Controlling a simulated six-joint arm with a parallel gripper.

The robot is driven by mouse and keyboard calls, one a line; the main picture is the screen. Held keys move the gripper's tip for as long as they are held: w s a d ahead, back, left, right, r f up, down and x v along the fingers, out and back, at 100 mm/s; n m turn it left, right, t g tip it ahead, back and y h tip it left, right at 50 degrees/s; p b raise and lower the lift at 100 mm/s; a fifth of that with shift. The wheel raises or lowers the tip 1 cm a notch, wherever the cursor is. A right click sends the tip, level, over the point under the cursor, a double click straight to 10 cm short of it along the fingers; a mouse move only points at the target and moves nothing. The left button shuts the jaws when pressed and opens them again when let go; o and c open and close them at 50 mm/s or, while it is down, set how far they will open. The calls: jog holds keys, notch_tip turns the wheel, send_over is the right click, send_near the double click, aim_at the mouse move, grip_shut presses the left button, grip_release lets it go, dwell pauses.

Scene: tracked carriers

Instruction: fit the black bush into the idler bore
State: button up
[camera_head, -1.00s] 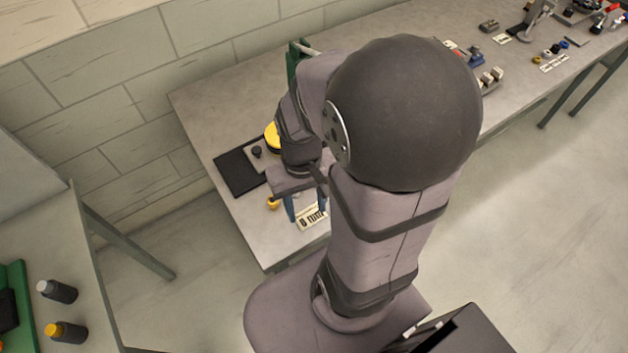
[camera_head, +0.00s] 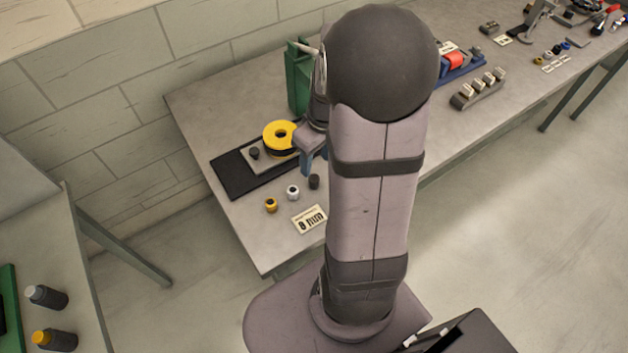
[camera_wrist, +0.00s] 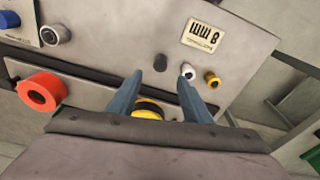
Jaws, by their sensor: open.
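The black bush (camera_head: 314,181) stands on the bench, at the right end of a short row of bushes; it also shows in the wrist view (camera_wrist: 161,62), beyond and between my fingertips. The yellow idler (camera_head: 281,136) sits on a grey plate on a black mat, its dark bore facing up. In the wrist view, part of the idler (camera_wrist: 148,108) shows between my fingers. My gripper (camera_head: 313,165) is open and empty, above the bench between idler and black bush. In the wrist view, my gripper's blue fingers (camera_wrist: 161,80) are spread apart.
A white bush (camera_head: 293,191) and a brass-coloured bush (camera_head: 271,205) stand left of the black one. An "8 mm" card (camera_head: 309,219) lies in front of them. A green upright (camera_head: 298,78) stands behind the idler. The wrist view shows a red ring (camera_wrist: 40,92) at left.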

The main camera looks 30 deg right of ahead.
aim_at(314, 178)
jog(key=shift+a+f+p, duration=0.1)
jog(key=shift+f+p, duration=0.5)
jog(key=shift+f, duration=1.05)
jog(key=shift+w+f+p, duration=0.15)
jog(key=shift+f+p, duration=0.1)
jog(key=shift+f, duration=0.75)
jog(key=shift+w+f+p, duration=0.15)
jog(key=shift+f+p, duration=0.1)
jog(key=shift+f, duration=0.75)
grip_shut()
